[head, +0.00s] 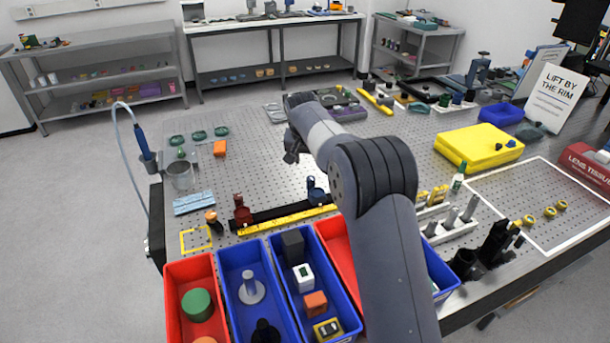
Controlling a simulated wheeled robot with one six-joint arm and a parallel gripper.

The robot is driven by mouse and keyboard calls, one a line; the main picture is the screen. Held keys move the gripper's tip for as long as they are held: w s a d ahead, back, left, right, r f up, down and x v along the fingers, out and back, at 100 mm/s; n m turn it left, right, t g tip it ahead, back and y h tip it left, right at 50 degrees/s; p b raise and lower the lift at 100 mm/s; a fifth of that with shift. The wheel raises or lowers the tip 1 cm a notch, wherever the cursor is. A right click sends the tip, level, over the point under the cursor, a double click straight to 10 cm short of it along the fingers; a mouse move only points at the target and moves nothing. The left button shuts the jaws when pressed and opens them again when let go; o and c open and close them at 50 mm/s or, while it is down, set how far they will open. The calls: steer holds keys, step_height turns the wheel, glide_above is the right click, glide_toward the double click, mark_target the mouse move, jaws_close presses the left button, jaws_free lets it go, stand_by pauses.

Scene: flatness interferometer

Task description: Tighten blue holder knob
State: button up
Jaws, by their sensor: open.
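A blue holder (315,190) stands on a black rail (275,214) on the perforated metal table, just left of my arm. Its knob is too small to make out clearly. A dark red holder (241,212) stands on the same rail farther left. My gripper (291,156) is small and dark at the end of my arm, appearing above and left of the blue holder in the picture. It is open, and nothing shows between its jaws. It appears apart from the blue holder. My arm crosses the middle of the view and hides part of the table.
A yellow ruler (287,219) lies along the rail's front. Red and blue bins (203,263) with several parts line the table's front edge. A yellow case (478,147) lies right. Bare perforated table (255,165) shows behind the rail.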

mark_target(311, 179)
steer(key=p+x, duration=0.2)
steer(key=x, duration=0.8)
steer(key=shift+w+d+f+p, duration=0.1)
steer(key=shift+d+f+p, duration=0.05)
steer(key=shift+p, duration=0.25)
steer(key=shift+c, duration=0.4)
